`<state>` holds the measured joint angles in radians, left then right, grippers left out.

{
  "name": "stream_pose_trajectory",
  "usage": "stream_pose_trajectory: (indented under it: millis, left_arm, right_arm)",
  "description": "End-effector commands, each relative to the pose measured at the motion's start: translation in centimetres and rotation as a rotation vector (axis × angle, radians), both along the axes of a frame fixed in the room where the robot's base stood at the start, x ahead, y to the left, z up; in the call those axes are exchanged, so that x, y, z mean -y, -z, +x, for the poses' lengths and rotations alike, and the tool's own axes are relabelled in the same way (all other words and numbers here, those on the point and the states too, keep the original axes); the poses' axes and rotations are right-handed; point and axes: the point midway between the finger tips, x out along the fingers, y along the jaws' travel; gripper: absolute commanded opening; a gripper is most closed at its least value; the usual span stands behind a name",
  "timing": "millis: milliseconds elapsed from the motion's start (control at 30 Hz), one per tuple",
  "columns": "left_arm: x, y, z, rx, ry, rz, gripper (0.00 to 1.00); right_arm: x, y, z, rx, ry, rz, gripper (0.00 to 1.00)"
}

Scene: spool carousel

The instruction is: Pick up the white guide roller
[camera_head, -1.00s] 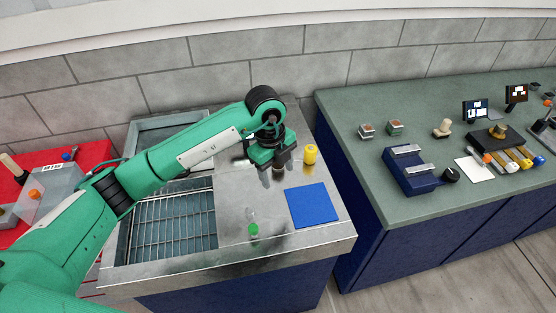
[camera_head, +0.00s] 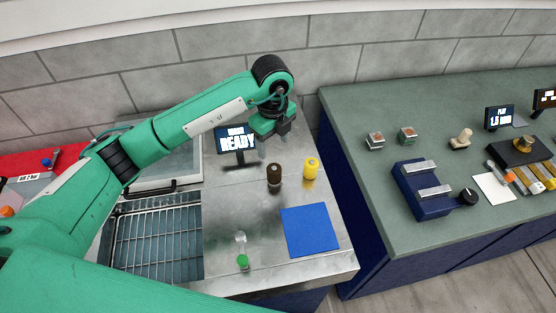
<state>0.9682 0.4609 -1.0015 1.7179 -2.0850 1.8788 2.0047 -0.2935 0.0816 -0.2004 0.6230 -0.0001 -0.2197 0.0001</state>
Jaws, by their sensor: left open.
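I cannot surely pick out a white guide roller. A cream, knob-shaped piece (camera_head: 461,138) stands on the green bench, and its identity is unclear. A small clear-white piece (camera_head: 240,239) stands by a green cap-like piece (camera_head: 242,262) on the steel counter. My left gripper (camera_head: 283,129) points down above the back right of the steel counter, behind the dark brown bottle (camera_head: 274,174) and the yellow bottle (camera_head: 311,168). It is open, with nothing seen between its fingers, which are small and dark. My right gripper is out of view.
The steel counter (camera_head: 222,200) holds a wire-rack basin (camera_head: 155,240), a blue mat (camera_head: 310,230) and a "READY" screen (camera_head: 237,140). A gap parts it from the green bench (camera_head: 400,235), which carries a blue fixture (camera_head: 422,190), small blocks and tools.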

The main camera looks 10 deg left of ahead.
Motion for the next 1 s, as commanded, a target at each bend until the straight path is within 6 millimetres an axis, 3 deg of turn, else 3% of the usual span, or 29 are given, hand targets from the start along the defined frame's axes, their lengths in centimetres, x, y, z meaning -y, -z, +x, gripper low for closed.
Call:
stream_pose_trajectory:
  millis: [200,467,667,800,1000]
  left_arm:
    - [0.0,2.8,-0.2,-0.006,-0.001,0.002,0.63]
    - [0.0,7.4,-0.1,-0.003,0.000,0.001,0.63]
    - [0.0,8.7,-0.1,-0.002,0.000,0.001,0.63]
    - [0.1,9.9,-0.3,-0.005,0.000,0.002,0.63]
    - [0.2,12.6,-0.3,-0.004,-0.001,0.001,0.63]
  right_arm:
    - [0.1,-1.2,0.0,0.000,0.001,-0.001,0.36]
    - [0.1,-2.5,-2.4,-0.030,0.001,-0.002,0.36]
    - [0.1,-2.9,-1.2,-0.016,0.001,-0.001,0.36]
    - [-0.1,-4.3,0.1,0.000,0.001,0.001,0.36]
    - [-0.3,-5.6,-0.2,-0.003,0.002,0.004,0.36]
